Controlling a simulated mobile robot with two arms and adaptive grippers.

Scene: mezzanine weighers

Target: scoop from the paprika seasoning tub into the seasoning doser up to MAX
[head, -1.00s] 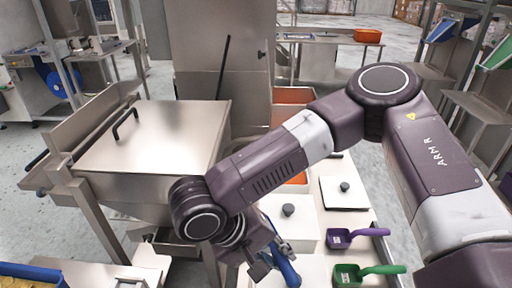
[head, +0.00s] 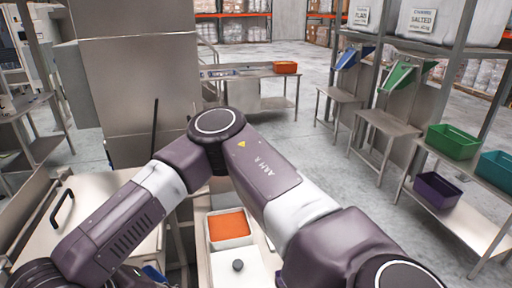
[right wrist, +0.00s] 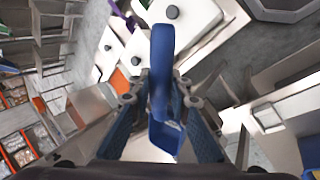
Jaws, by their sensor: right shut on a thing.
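An open white tub (head: 231,243) with orange-red powder (head: 229,225), likely the paprika seasoning, stands on a bench at the lower middle of the head view. My right gripper (right wrist: 163,105) is shut on a blue scoop (right wrist: 162,55) in the right wrist view. The scoop's handle points up the picture and its bowl is lower, between the fingers; I cannot tell whether it holds anything. In the head view my right arm hides the gripper. A steel hopper with a handled lid (head: 95,195) is at the lower left; I cannot confirm the doser. My left gripper is out of view.
A white lidded tub (head: 257,270) sits in front of the open one. A tall steel cabinet (head: 135,85) stands behind. Green (head: 453,141), purple (head: 437,190) and teal bins (head: 496,170) are on a right-hand rack. Floor in the middle is clear.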

